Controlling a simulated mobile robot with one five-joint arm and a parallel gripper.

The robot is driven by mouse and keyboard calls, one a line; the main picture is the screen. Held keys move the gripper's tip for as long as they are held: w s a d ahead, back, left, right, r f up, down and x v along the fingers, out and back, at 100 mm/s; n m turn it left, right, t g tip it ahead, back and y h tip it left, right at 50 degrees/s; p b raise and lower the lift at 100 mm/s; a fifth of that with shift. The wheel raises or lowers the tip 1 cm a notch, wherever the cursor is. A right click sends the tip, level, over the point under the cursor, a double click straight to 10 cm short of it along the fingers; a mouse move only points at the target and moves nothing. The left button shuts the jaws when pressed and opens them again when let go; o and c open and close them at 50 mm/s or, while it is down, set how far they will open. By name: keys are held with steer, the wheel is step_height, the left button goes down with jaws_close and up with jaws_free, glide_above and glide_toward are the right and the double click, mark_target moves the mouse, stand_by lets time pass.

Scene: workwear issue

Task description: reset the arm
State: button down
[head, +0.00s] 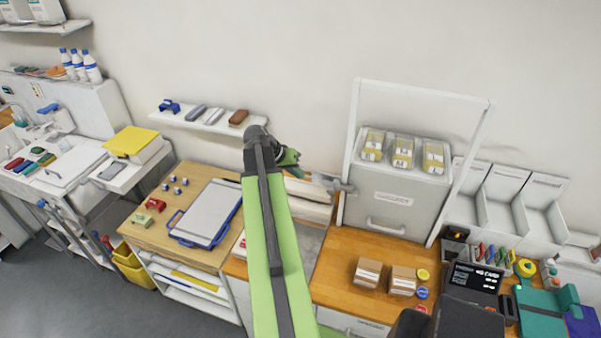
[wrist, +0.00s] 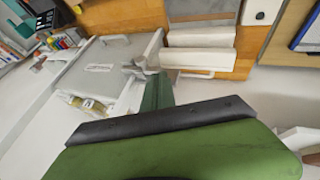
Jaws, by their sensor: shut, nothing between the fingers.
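My arm rises from the bottom middle of the head view, with its light green upper part in front of the worktop. It bends at a dark joint, and my green gripper (head: 291,159) is small beyond it, partly hidden by the arm. In the wrist view the dark green gripper (wrist: 157,88) points up the picture, shut with nothing in it. A grey fitting (head: 336,184) at the left side of the collect cabinet (head: 390,210) shows just past the gripper; I cannot tell the gap between them.
A wall shelf (head: 205,122) with several small items is left of the arm. The wall above the arm is clear.

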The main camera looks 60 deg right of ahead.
steer(key=shift+w, duration=0.1)
steer(key=w+a+f+n+t+b, duration=0.1)
steer(key=w+a+f+n+b, duration=0.1)
steer(key=w+a+f+b, duration=0.55)
steer(key=w+a+f+n+t+b, duration=0.2)
steer(key=w+a+f+b, duration=0.2)
steer(key=w+a, duration=0.6)
steer(key=w+a+f+n+t+b, duration=0.1)
steer(key=w+a+f+n+b, duration=0.2)
steer(key=w+a+f+b, duration=0.45)
steer(key=w+a+f+n+y+b, duration=0.15)
steer(key=a+f, duration=0.25)
steer(key=a, duration=0.7)
steer(key=w+a+f+n+y+b, duration=0.1)
steer(key=w+a+f+n+b, duration=0.2)
steer(key=a, duration=0.8)
steer(key=s+a+f+n+y, duration=0.1)
steer(key=s+a+n, duration=0.1)
steer(key=a, duration=0.4)
steer(key=s+a+f+n+y+b, duration=0.1)
steer(key=s+a+n+y, duration=0.1)
steer(key=a, duration=0.4)
steer(key=shift+s+a+f, duration=0.15)
steer(key=shift+s+f, duration=0.25)
steer(key=shift+s, duration=0.35)
steer(key=shift+n, duration=0.35)
